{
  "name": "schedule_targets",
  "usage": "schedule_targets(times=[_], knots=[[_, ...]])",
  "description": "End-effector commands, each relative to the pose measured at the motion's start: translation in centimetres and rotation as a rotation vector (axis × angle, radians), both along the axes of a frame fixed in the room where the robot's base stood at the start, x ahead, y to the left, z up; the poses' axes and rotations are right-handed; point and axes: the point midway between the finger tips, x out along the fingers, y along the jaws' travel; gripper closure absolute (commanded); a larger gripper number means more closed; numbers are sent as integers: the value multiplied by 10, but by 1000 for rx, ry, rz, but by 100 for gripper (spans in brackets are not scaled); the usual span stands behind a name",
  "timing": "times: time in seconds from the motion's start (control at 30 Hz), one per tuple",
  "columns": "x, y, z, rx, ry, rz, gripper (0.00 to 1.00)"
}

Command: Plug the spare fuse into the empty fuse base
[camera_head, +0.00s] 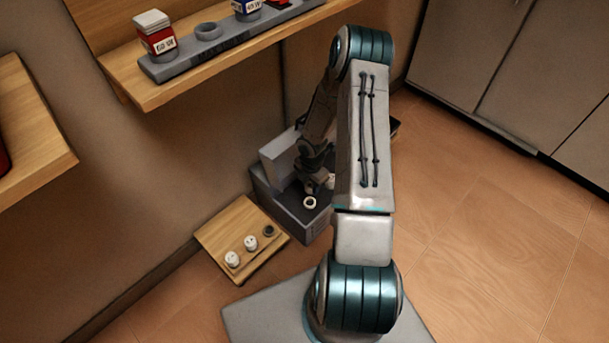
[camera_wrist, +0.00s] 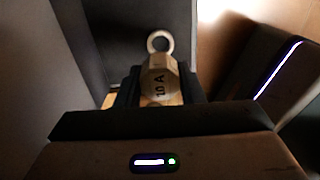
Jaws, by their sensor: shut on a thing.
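My gripper (camera_wrist: 160,93) is shut on the spare fuse (camera_wrist: 159,78), a pale faceted piece marked "10 A", seen between the two dark fingers in the wrist view. The empty fuse base, a cream ring (camera_wrist: 160,41), lies just beyond the fuse in that view. In the head view this ring (camera_head: 309,202) sits on the front part of a dark grey box (camera_head: 307,226). My gripper (camera_head: 318,186) is just behind the ring there, partly hidden by my arm. Whether the fuse touches the ring cannot be told.
A wooden board (camera_head: 219,229) on the floor left of the box holds two white fuses (camera_head: 232,258) (camera_head: 250,243) and an empty dark holder (camera_head: 268,230). A lighter block (camera_head: 282,155) rises at the box's back. A shelf (camera_head: 130,78) with jars is above left. Floor at right is clear.

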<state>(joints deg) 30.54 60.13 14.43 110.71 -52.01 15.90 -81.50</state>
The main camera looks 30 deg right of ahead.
Motion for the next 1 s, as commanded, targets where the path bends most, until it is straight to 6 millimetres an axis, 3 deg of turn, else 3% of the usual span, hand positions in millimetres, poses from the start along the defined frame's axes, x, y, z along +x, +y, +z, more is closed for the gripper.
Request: schedule_targets(times=[0.27,0.63,1.0], knots=[[-1,4,-13,0,0,22,87],[-1,2,-48,0,0,16,87],[-1,1,-58,-1,0,13,87]])
